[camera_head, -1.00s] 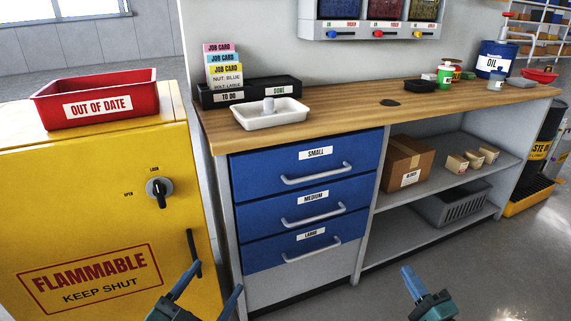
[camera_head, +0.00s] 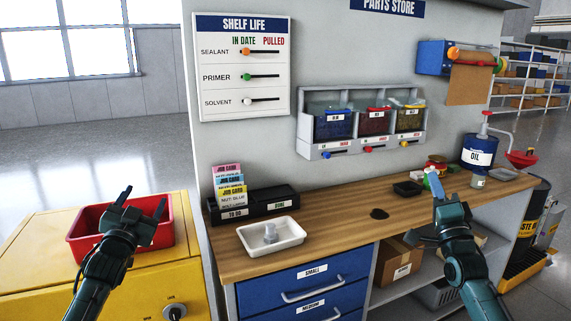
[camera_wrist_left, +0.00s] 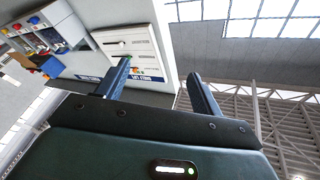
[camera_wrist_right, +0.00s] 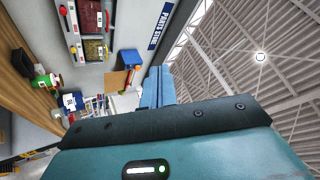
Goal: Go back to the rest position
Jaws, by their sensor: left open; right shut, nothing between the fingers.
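My left gripper (camera_head: 141,206) is raised in front of the red bin on the yellow cabinet in the head view. Its two fingers are spread and empty, as the left wrist view (camera_wrist_left: 160,88) also shows. My right gripper (camera_head: 434,184) is raised in front of the right part of the wooden bench. Its fingers are together with nothing between them, as in the right wrist view (camera_wrist_right: 158,86). Both grippers point upward, and the wrist views look toward the wall and roof.
The red bin (camera_head: 78,242) stands on the yellow cabinet (camera_head: 32,270). The wooden bench (camera_head: 345,216) carries a white tray (camera_head: 290,236), a card holder (camera_head: 262,206), a black dish (camera_head: 407,188) and an oil drum (camera_head: 478,152). A shelf-life board (camera_head: 241,104) and parts bins (camera_head: 331,124) hang on the wall.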

